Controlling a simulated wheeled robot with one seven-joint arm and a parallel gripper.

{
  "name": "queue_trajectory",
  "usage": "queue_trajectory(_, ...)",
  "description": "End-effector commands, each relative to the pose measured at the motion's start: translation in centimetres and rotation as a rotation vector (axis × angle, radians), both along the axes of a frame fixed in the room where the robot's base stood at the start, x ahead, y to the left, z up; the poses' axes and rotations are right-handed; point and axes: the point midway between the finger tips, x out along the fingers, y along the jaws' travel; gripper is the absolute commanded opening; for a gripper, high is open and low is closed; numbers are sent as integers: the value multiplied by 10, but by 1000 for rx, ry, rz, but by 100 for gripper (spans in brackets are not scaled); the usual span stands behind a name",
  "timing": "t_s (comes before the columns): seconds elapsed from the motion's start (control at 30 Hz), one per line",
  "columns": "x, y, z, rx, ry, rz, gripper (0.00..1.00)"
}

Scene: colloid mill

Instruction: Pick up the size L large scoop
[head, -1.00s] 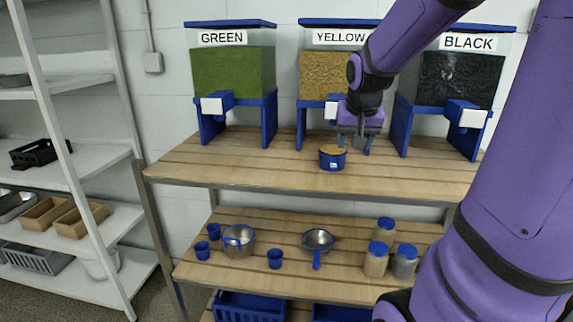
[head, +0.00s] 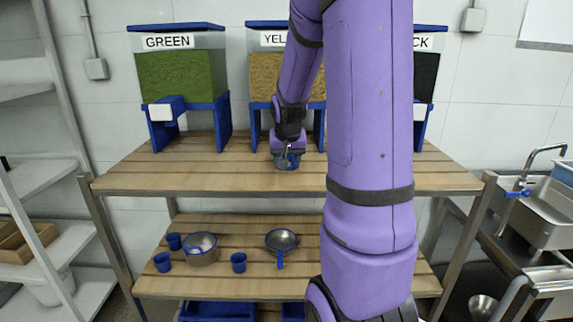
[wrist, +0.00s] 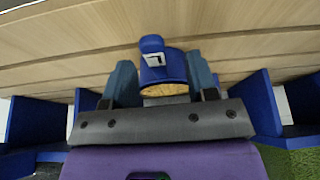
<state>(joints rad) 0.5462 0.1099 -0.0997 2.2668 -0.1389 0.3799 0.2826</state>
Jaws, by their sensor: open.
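A blue scoop (head: 288,163) holding yellow grains stands on the upper wooden shelf, in front of the yellow dispenser. My gripper (head: 288,150) is down at it and partly hides it. In the wrist view, the scoop (wrist: 174,72) lies between the open fingers of my gripper (wrist: 161,80), with one finger on each side. Its blue handle with a white mark points away from the palm. The size mark is too small to read. I cannot tell whether the fingers touch it.
The green dispenser (head: 182,75) and yellow dispenser (head: 268,88) stand behind on blue stands; my arm mostly hides the black one. The lower shelf holds small blue cups (head: 239,262), a metal bowl (head: 202,250) and a strainer (head: 281,241). A sink (head: 540,215) is at right.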

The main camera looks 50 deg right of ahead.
Motion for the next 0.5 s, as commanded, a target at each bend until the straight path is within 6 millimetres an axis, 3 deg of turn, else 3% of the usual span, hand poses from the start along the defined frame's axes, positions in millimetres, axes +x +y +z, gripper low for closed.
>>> queue_trajectory(0.3, 8, -12, -38, 2, 3, 0, 53)
queue_trajectory(0.5, 11, -14, -45, 0, 1, 1, 53)
